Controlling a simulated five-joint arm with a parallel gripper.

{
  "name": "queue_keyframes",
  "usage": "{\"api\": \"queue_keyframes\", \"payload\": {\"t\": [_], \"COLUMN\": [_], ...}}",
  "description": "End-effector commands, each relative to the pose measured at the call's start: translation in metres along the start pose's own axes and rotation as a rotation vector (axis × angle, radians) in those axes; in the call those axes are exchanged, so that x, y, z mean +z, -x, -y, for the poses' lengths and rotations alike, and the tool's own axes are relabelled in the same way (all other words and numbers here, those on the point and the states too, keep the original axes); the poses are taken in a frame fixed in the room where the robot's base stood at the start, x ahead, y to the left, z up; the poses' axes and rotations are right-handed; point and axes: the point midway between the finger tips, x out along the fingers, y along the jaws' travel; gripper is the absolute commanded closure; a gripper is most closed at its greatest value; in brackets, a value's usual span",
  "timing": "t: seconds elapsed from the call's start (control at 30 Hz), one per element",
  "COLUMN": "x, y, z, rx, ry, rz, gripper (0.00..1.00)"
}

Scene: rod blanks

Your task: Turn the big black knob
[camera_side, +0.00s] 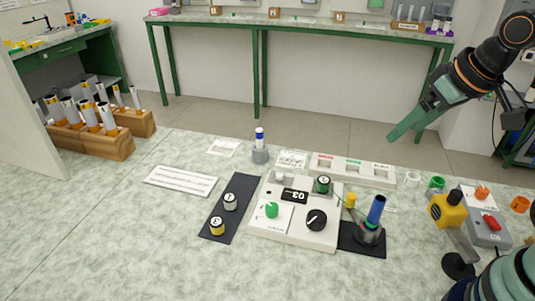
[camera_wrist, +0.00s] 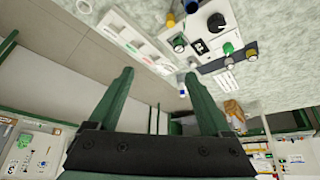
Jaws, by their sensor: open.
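The big black knob (camera_side: 316,219) sits on the front right of a white panel box (camera_side: 290,241), with a white pointer line on its top. It also shows in the wrist view as a dark round knob (camera_wrist: 216,21) at the upper right. My gripper (camera_side: 405,137) is raised at the upper right of the side view, well behind and above the panel, apart from the knob. Its two green fingers (camera_wrist: 160,73) are spread with nothing between them. A green knob (camera_side: 271,210) stands left of the black knob on the same box, near a small display (camera_side: 294,196).
A blue-topped rod (camera_side: 375,210) stands upright in a holder just right of the box. A dark strip (camera_side: 233,203) with two small capped cylinders lies left. A yellow device (camera_side: 447,211) and a grey box with a red button (camera_side: 489,229) stand right. The left table front is clear.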

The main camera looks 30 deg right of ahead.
Motion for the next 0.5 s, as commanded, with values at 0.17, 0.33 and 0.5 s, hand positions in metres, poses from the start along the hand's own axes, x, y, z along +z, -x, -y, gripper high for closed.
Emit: {"api": "queue_keyframes", "payload": {"t": [0.17,0.33,0.5], "x": [-0.002,-0.01,-0.019], "y": [-0.002,-0.015,-0.038], "z": [0.004,0.024,0.058], "rx": [-0.006,-0.032,-0.059], "ry": [0.008,0.049,0.112], "rz": [0.014,0.103,0.23], "gripper": [0.18,0.18,0.18]}}
